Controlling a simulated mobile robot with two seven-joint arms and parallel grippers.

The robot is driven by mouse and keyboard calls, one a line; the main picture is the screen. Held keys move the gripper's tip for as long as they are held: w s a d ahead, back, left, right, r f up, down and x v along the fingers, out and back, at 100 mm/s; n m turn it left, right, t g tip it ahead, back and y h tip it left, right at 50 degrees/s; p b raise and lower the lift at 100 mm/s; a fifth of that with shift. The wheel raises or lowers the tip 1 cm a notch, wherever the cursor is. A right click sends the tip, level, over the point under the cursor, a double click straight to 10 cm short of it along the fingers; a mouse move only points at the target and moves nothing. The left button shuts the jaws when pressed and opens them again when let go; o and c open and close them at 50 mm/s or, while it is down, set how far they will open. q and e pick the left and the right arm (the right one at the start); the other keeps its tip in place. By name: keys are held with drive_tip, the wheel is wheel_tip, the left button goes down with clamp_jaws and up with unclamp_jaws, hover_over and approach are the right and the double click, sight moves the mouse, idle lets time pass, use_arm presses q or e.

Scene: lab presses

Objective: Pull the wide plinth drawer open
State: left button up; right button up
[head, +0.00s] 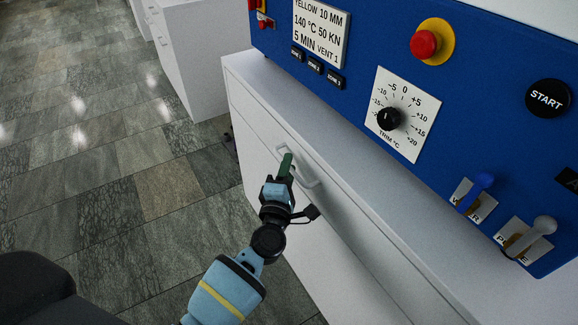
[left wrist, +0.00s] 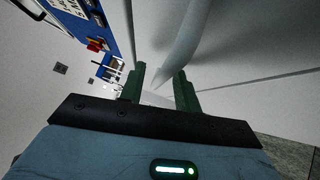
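The wide plinth drawer (head: 255,133) is the white front under the blue press panel in the head view. Its pale bar handle (head: 309,182) sits on that front, partly hidden by my gripper. My left gripper (head: 287,162) is at the handle, its green fingers pointing at the drawer front. In the left wrist view the gripper (left wrist: 160,88) has its two fingers apart, and the handle (left wrist: 186,48) runs down toward the gap between them. I cannot tell whether a finger touches it. The drawer looks shut or nearly so. My right gripper is not in view.
The blue panel above carries a red button (head: 424,44), a trim dial (head: 388,119), a START button (head: 547,98) and two levers (head: 478,190). A white ledge (head: 300,118) juts below it. Another white cabinet (head: 195,50) stands behind left. The tiled floor (head: 120,170) is clear on the left.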

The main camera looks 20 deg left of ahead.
use_arm(q)
drive_tip(key=shift+w+a, duration=0.1)
drive_tip(key=shift+w, duration=0.4)
clamp_jaws()
drive_tip(key=shift+s+a, duration=0.1)
